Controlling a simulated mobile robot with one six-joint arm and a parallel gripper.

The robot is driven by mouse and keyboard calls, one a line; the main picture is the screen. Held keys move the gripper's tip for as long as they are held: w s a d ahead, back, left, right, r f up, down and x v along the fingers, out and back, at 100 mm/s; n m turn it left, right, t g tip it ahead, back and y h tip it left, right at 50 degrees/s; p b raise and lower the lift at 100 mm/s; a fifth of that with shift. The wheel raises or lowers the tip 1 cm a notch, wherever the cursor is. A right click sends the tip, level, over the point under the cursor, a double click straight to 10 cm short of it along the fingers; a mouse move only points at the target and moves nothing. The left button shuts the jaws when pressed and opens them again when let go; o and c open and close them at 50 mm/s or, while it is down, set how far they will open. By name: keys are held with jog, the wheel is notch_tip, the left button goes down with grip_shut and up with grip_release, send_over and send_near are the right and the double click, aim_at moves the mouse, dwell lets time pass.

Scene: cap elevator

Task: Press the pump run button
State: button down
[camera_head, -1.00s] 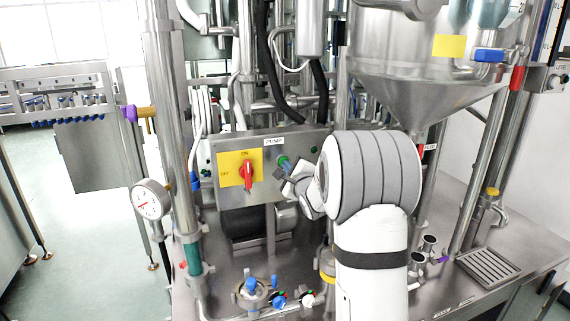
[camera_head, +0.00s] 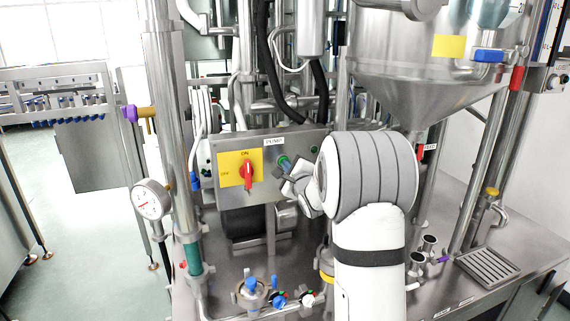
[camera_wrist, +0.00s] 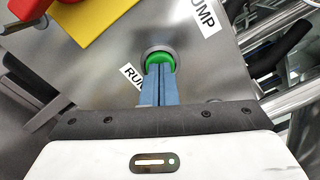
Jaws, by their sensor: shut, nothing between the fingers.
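The green pump run button (camera_wrist: 157,60) sits in a round metal collar on the grey control panel (camera_head: 300,142), beside a RUN label (camera_wrist: 133,76) and below a PUMP label (camera_wrist: 206,18). My gripper (camera_wrist: 160,68) is shut and empty. In the wrist view its blue fingertips overlap the lower part of the button; they look at or very close to it, but contact cannot be told. In the head view my gripper (camera_head: 283,163) is at the panel's front, and the button there is mostly hidden behind it.
A red rotary switch (camera_head: 248,174) on a yellow plate (camera_head: 228,168) is left of the button. A steel hopper (camera_head: 400,70) hangs above right. A pressure gauge (camera_head: 151,200) and upright pipe (camera_head: 167,120) stand at the left. Small blue-handled valves (camera_head: 252,286) are below.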

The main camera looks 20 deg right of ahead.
jog(key=shift+w, duration=0.2)
jog(key=shift+s+b, duration=0.45)
jog(key=shift+s, duration=2.3)
jog(key=s+a+f+n+g, duration=0.2)
jog(key=s+a+n+g, duration=0.2)
jog(key=s+n, duration=0.4)
jog(key=s+a+f+n+g, duration=0.3)
jog(key=s+a+n+g, duration=0.2)
jog(key=s, duration=1.2)
jog(key=s+a+f+n+g, duration=0.2)
jog(key=s+a+n+g, duration=0.3)
jog(key=s+n, duration=0.6)
jog(key=s, duration=0.2)
jog(key=shift+s+f+g, duration=0.3)
jog(key=shift+s+f, duration=0.05)
jog(key=shift+f, duration=0.05)
